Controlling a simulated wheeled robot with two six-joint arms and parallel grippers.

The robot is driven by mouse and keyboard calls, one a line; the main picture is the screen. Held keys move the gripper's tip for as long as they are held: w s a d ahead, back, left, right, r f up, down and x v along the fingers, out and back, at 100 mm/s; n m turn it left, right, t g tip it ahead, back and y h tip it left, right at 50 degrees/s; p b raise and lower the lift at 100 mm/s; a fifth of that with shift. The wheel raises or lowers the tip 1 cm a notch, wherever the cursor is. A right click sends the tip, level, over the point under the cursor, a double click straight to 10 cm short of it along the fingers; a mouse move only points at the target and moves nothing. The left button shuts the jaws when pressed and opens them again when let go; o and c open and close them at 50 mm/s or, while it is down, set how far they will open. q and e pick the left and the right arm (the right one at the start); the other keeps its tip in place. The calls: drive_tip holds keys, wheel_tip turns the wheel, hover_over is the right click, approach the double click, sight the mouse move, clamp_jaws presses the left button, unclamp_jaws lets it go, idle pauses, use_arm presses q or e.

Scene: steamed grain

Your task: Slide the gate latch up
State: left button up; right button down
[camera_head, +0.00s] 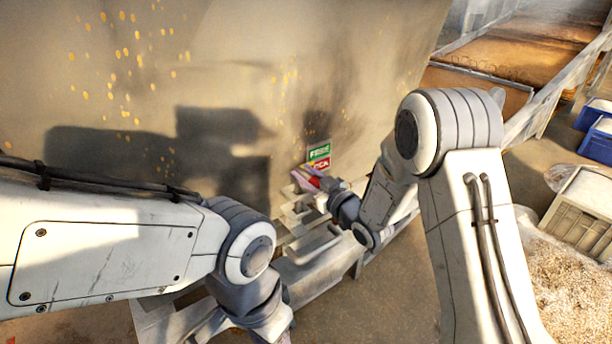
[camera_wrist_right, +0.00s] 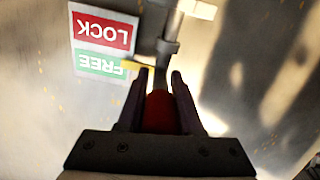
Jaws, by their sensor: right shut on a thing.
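The gate latch shows in the right wrist view as a grey metal rod (camera_wrist_right: 168,45) with a red grip (camera_wrist_right: 162,112). My right gripper (camera_wrist_right: 158,88) is shut on the red grip, with a dark finger on each side. In the head view my right gripper (camera_head: 312,180) is small, against the metal wall just below the label. The label has a green FREE half (camera_head: 319,151) above a red LOCK half (camera_head: 320,164); it is upside down in the wrist view. There a small yellow piece (camera_wrist_right: 130,66) lies level with FREE. My left gripper is hidden or out of frame.
A large pale metal wall (camera_head: 230,60) fills the back. Metal ledges (camera_head: 312,245) stand out below the label. At the right are a pale crate (camera_head: 580,205), blue bins (camera_head: 597,142) and a heap of grain (camera_head: 570,290).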

drive_tip(key=shift+r+p, duration=0.35)
drive_tip(key=shift+r, duration=0.6)
drive_tip(key=c, duration=0.5)
unclamp_jaws()
drive_tip(key=shift+f, duration=0.2)
